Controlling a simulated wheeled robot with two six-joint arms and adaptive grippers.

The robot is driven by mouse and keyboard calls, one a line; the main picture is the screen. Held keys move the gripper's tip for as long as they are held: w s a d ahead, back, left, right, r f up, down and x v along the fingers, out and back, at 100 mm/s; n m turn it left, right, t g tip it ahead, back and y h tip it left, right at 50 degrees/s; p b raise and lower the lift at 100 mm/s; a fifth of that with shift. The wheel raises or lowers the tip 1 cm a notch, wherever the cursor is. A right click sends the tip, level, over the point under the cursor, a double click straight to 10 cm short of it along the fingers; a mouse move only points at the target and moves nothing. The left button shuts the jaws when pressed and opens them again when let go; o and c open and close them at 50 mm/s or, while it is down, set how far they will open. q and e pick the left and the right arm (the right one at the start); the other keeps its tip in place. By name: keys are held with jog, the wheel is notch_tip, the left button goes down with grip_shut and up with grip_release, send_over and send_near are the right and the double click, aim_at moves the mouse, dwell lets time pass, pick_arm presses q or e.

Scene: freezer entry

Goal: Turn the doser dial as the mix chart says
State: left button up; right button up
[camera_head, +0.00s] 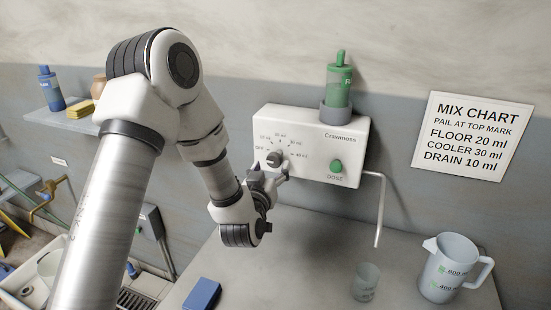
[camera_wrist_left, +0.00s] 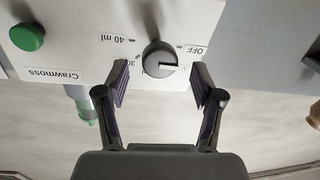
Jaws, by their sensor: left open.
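The white doser box (camera_head: 318,135) is on the wall, with a dark dial (camera_head: 274,158) at its left and a green DOSE button (camera_head: 336,167) at its right. In the left wrist view the picture is upside down, and the dial (camera_wrist_left: 159,59) has a white pointer toward the right, near the partly hidden label below OFF; its exact mark is unclear. My left gripper (camera_head: 268,174) is open in front of the dial. Its fingers, also in the wrist view (camera_wrist_left: 158,80), stand either side, apart from the knob. The mix chart (camera_head: 473,137) reads FLOOR 20 ml, COOLER 30 ml, DRAIN 10 ml.
A green bottle (camera_head: 339,84) stands on the doser. A bent spout pipe (camera_head: 379,210) hangs at its right. The counter's middle is clear.

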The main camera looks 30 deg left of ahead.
aim_at(274, 162)
pick_arm(q)
jog(key=x, duration=0.2)
jog(key=p+x, duration=0.1)
jog(key=shift+w+a+r, duration=0.15)
jog(key=shift+w+r, duration=0.1)
jog(key=shift+w, duration=0.1)
jog(key=shift+w+f, duration=0.2)
jog(key=shift+w, duration=0.1)
jog(key=shift+s+r, duration=0.1)
jog(key=c, duration=1.1)
jog(key=shift+c, duration=0.2)
pick_arm(e)
jog(key=shift+s+r, duration=0.1)
jog(key=shift+r, duration=0.85)
pick_arm(q)
jog(key=shift+m, duration=0.3)
pick_arm(e)
jog(key=shift+f, duration=0.15)
pick_arm(q)
jog(key=m+b, duration=0.1)
jog(key=m, duration=0.2)
jog(key=m+b, duration=0.1)
jog(key=m, duration=0.4)
jog(key=shift+t, duration=0.4)
pick_arm(e)
jog(key=shift+f, duration=0.9)
pick_arm(q)
jog(key=shift+m, duration=0.3)
